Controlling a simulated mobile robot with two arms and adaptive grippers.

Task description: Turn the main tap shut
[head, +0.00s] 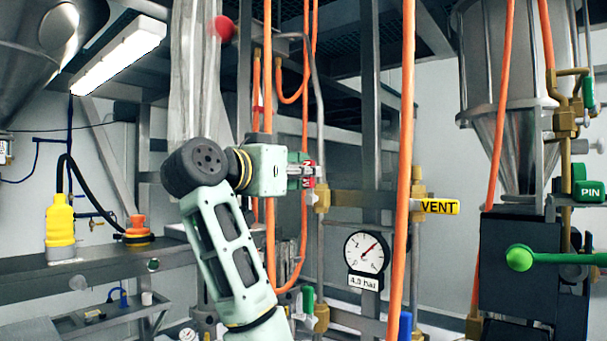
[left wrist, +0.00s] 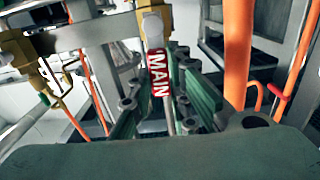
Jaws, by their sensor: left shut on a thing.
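The main tap's red handle (head: 309,175), lettered MAIN, shows at mid-height in the head view, beside a brass valve body (head: 322,197). My left gripper (head: 300,176) reaches it from the left and is shut on it. In the left wrist view the red handle (left wrist: 159,74) lies between my two green fingers (left wrist: 162,100), with its grey pivot end (left wrist: 152,27) beyond. Part of the handle is hidden by the fingers in the head view. My right gripper is in neither view.
Orange hoses (head: 402,170) hang just right of the tap. A yellow VENT handle (head: 440,207) and a pressure gauge (head: 367,252) marked 4.0 bar are to the right. A green PIN handle (head: 590,191) is at the far right. A yellow bottle (head: 60,228) stands on the left bench.

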